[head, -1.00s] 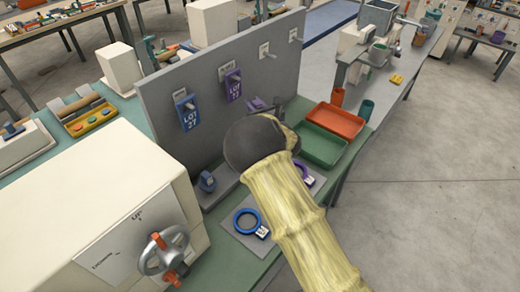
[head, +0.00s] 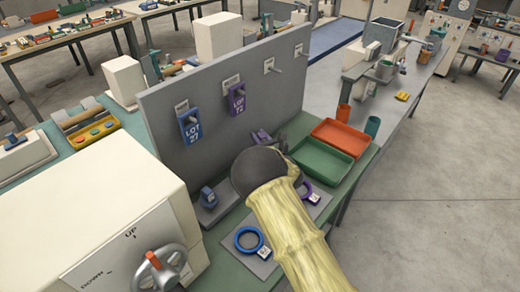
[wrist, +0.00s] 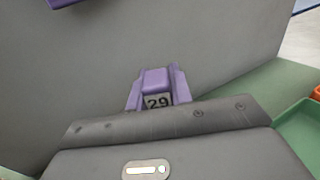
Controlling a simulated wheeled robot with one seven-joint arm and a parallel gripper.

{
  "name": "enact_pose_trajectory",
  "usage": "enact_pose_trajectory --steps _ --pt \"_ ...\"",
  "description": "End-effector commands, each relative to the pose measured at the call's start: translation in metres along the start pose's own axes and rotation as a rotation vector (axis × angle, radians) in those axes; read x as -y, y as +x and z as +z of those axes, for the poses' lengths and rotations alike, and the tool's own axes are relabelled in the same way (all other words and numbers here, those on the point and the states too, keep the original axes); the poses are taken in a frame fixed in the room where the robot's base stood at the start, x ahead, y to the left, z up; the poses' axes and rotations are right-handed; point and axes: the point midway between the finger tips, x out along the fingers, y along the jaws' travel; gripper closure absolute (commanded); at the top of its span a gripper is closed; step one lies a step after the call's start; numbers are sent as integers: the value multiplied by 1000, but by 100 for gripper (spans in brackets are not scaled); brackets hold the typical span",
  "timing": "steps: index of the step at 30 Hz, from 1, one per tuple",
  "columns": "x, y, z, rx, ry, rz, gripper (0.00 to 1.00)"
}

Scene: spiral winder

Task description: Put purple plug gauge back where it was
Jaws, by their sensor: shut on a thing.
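A purple block-shaped piece with a white 29 label (wrist: 157,90) stands just beyond the dark front edge of my gripper in the wrist view, against the grey panel. I take it to be the purple plug gauge. Purple side pieces flank it, and its lower end is hidden. In the head view a bit of purple (head: 261,136) shows at the panel, partly behind my gripper (head: 284,160). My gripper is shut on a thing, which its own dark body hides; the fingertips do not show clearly.
The upright grey panel (head: 215,80) carries blue (head: 190,125) and purple (head: 237,98) lot tags and bare pegs. A blue piece (head: 208,196) stands left. Green (head: 322,162) and orange (head: 343,134) trays stand right.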

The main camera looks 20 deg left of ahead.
Motion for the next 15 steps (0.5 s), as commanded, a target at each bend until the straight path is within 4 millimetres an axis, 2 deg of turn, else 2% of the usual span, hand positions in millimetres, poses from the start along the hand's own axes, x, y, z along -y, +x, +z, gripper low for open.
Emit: enact_pose_trajectory --steps 3,12,15 --pt "0 0 -12 0 -1 -1 100" --pt "0 0 -14 1 -1 0 100" --pt "0 0 -21 0 0 0 100"
